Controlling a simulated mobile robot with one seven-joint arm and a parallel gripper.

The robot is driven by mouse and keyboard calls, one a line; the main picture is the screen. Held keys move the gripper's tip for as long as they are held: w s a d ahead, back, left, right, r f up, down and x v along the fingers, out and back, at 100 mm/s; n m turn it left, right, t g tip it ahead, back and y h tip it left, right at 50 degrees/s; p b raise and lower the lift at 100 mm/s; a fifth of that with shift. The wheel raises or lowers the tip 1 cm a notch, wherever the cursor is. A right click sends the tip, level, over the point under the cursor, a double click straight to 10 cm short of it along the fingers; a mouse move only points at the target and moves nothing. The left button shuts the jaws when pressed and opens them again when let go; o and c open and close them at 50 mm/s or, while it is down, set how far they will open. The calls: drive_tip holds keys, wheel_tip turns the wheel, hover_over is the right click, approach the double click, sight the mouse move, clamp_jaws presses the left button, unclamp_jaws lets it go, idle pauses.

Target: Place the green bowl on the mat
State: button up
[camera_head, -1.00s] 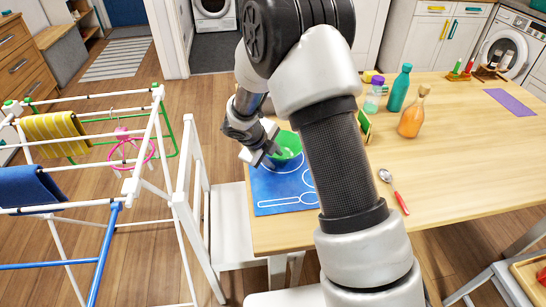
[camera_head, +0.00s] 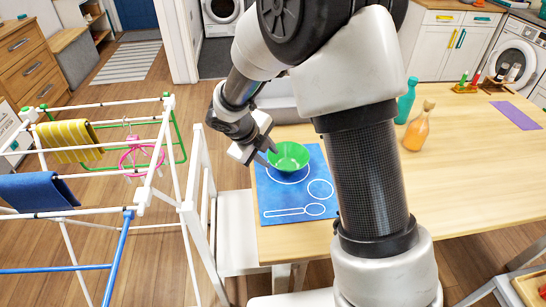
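The green bowl (camera_head: 289,157) sits upright on the blue mat (camera_head: 322,207), near its far edge. It covers most of a large white circle outline, whose near arc shows below it. The mat also bears a smaller circle and a spoon outline, both bare. My gripper (camera_head: 267,152) is just left of the bowl, its fingers apart near the bowl's left rim. I see nothing held between them. Whether a fingertip still touches the rim is too small to tell.
My arm hides the table's middle. A teal bottle (camera_head: 406,101) and an orange bottle (camera_head: 418,127) stand behind it. A purple mat (camera_head: 516,115) lies at the far right. A white chair (camera_head: 236,232) and drying rack (camera_head: 150,170) stand left of the table (camera_head: 480,190).

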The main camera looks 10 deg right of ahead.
drive_tip(key=s+d+r+m, duration=0.4)
drive_tip(key=s+r+m, duration=0.3)
drive_tip(key=m, duration=0.4)
drive_tip(key=s+d+r+m, duration=0.4)
drive_tip(key=s+r+m, duration=0.1)
drive_tip(key=r+m, duration=0.45)
drive_tip(key=s+r+m+y, duration=0.2)
drive_tip(key=s+m, duration=0.5)
drive_tip(key=m, duration=0.5)
drive_tip(key=s+r+m+t+y, duration=0.1)
drive_tip(key=s+r+m+y, duration=0.1)
drive_tip(key=s+m, duration=0.5)
drive_tip(key=m, duration=0.5)
drive_tip(key=shift+s+a+r, duration=0.2)
drive_tip(key=shift+s+r, duration=0.1)
drive_tip(key=shift+s, duration=0.05)
drive_tip(key=shift+d+m, duration=0.1)
drive_tip(key=shift+m, duration=0.25)
